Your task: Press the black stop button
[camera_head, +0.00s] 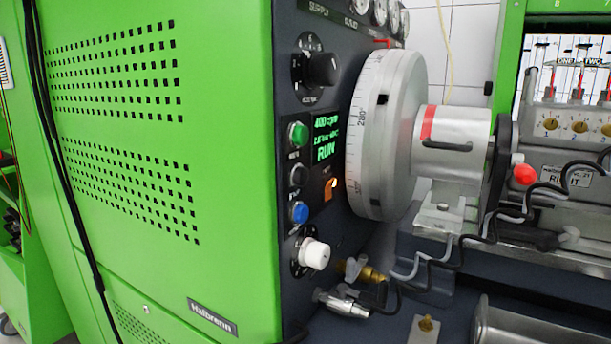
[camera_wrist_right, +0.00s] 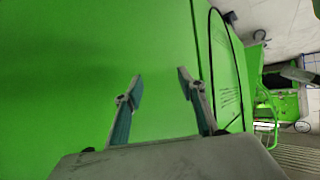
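The black stop button (camera_head: 299,175) sits on the dark control panel in the head view, between a green button (camera_head: 298,134) above and a blue button (camera_head: 299,212) below. The small display (camera_head: 326,138) beside it reads RUN, and an orange light glows below the text. My right gripper (camera_wrist_right: 158,85) shows in the right wrist view with its two fingers apart and nothing between them. It faces a plain green surface, and the button is not in that view. My left gripper is not in either view.
A large graduated wheel (camera_head: 381,135) stands out just right of the panel. A black knob (camera_head: 322,69) and a white knob (camera_head: 313,253) protrude above and below the buttons. Hoses and brass fittings (camera_head: 368,274) lie lower right. The green cabinet side (camera_head: 150,150) fills the left.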

